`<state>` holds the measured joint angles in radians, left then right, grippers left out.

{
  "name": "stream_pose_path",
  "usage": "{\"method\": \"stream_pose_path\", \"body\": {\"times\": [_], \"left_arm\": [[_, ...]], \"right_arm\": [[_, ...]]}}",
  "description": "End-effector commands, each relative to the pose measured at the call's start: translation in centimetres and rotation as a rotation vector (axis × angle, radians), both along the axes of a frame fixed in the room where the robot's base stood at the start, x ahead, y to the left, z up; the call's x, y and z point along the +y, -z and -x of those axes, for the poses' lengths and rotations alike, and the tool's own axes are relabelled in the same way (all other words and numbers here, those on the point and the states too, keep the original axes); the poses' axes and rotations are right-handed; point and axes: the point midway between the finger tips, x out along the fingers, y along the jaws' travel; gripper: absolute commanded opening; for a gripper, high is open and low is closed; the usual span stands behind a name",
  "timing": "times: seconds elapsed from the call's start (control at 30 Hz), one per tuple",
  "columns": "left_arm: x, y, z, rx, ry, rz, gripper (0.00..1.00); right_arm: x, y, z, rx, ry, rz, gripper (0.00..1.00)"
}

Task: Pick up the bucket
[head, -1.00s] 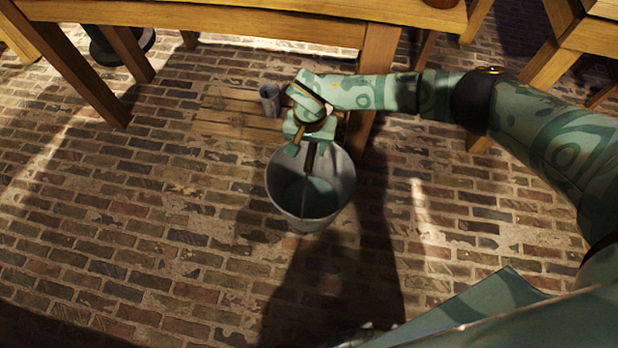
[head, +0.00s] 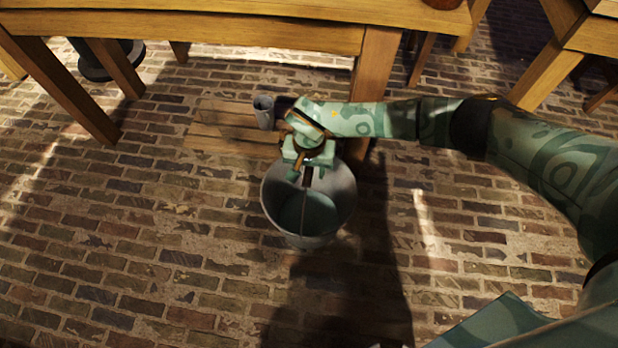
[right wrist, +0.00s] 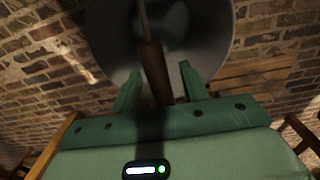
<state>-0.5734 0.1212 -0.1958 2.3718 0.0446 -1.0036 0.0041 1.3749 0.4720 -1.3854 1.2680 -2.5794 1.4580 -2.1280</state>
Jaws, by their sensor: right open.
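The grey metal bucket (head: 335,203) stands on the brick floor in the head view, with a greenish inside. Its handle rises across the opening and has a brown wooden grip, which shows in the right wrist view (right wrist: 154,72). My right gripper (head: 306,176) is over the back part of the bucket's mouth. In the right wrist view its two green fingers (right wrist: 159,78) stand apart with the wooden grip between them. Gaps show on both sides of the grip. The bucket's grey rim and wall (right wrist: 205,35) lie beyond the fingertips. My left gripper is not in view.
A wooden table (head: 200,30) stands behind the bucket, its near leg (head: 372,75) close to my right forearm. A small grey metal cup or can (head: 264,112) stands by low wooden boards (head: 215,135). The brick floor at left and front is clear.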

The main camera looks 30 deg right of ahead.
Motion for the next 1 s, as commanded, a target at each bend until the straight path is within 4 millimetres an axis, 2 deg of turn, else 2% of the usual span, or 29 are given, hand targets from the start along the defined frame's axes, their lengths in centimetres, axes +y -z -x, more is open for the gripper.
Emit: {"method": "stream_pose_path", "body": {"times": [0.43,0.47,0.6,1.0], "left_arm": [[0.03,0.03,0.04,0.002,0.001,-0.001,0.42],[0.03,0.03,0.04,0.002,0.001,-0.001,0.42],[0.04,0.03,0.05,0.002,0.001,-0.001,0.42],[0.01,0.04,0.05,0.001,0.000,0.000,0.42]], "right_arm": [[0.04,0.30,0.00,-0.001,-0.001,-0.001,0.44],[0.03,0.30,0.01,-0.001,-0.001,-0.001,0.39],[0.03,0.30,0.01,-0.001,-0.001,-0.001,0.00],[0.03,0.30,0.01,0.001,-0.001,-0.001,0.00]]}}
